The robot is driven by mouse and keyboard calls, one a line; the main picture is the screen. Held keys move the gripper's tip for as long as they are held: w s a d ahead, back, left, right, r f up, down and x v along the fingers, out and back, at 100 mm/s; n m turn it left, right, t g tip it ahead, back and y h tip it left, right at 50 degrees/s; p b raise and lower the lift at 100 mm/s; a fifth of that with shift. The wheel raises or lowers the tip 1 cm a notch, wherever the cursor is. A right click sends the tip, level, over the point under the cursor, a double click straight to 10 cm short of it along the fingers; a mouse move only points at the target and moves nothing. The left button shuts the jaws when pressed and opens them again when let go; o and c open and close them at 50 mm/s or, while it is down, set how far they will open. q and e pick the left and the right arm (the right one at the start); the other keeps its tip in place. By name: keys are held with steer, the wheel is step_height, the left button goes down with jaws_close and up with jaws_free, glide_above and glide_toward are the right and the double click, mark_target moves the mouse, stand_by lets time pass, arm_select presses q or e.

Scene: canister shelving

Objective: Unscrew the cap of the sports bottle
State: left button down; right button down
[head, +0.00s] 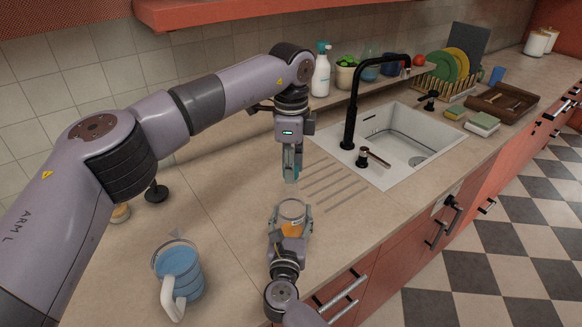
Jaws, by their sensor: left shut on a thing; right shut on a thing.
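The sports bottle (292,209) is a clear container with orange contents low down, near the counter's front edge. Its open round rim shows at the top with no cap on it. My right gripper (291,226) is shut around the bottle's side, and its fingers hide part of it. My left gripper (291,178) is above and apart from the bottle, pointing down. It is shut on a small teal piece, which looks like the cap (291,173) and is partly hidden by the fingers.
A blue jug (179,272) with a white handle stands at the front left. A white sink (385,169) with a black faucet (352,118) lies to the right. A spray bottle (320,75) stands behind.

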arm_select(q)
steer(key=shift+r, duration=2.05)
arm_select(e)
steer(key=shift+c, duration=2.4)
jaws_free()
